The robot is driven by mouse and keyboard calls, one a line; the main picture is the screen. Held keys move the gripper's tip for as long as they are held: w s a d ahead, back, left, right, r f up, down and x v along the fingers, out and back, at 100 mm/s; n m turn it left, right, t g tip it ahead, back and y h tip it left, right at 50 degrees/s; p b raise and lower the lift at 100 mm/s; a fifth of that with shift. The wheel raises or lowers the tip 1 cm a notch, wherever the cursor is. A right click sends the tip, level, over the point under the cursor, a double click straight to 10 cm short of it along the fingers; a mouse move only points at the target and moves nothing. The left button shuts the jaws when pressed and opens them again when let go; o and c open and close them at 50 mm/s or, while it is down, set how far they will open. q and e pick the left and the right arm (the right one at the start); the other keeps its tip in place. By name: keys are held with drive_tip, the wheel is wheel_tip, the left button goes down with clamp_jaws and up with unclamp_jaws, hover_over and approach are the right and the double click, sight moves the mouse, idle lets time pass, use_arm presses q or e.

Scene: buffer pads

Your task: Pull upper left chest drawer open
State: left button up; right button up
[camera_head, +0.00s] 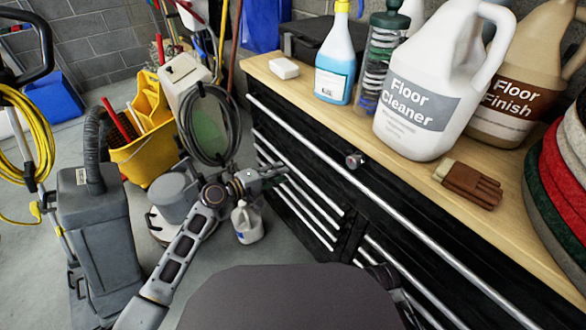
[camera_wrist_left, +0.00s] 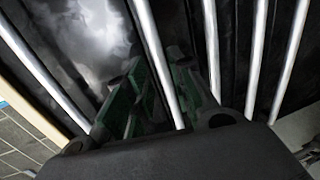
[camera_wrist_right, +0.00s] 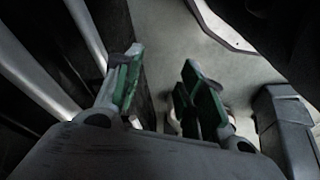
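The black tool chest (camera_head: 300,150) has a long bright bar handle (camera_head: 310,145) along its top. Below it on the left is a stack of drawers with several shorter bar handles (camera_head: 300,190). My left gripper (camera_head: 274,173) is at the upper part of this left stack. In the left wrist view its green-padded fingers (camera_wrist_left: 155,75) stand apart, with one bar handle (camera_wrist_left: 152,50) running between them; contact cannot be told. No opened drawer is visible. My right gripper (camera_wrist_right: 160,80) is open and empty beside the chest front, with floor showing between its fingers.
A yellow mop bucket (camera_head: 145,155) and a small white jug (camera_head: 247,222) stand on the floor left of the chest.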

sight(293, 166)
use_arm(q)
drive_tip(key=b+x, duration=0.1)
drive_tip(key=x, duration=0.5)
drive_tip(key=shift+w+d, duration=0.1)
use_arm(e)
drive_tip(key=shift+w+a+r, duration=0.1)
drive_tip(key=shift+r, duration=0.35)
drive_tip(key=shift+w+a+r, duration=0.1)
drive_tip(key=shift+r, duration=0.3)
use_arm(q)
clamp_jaws()
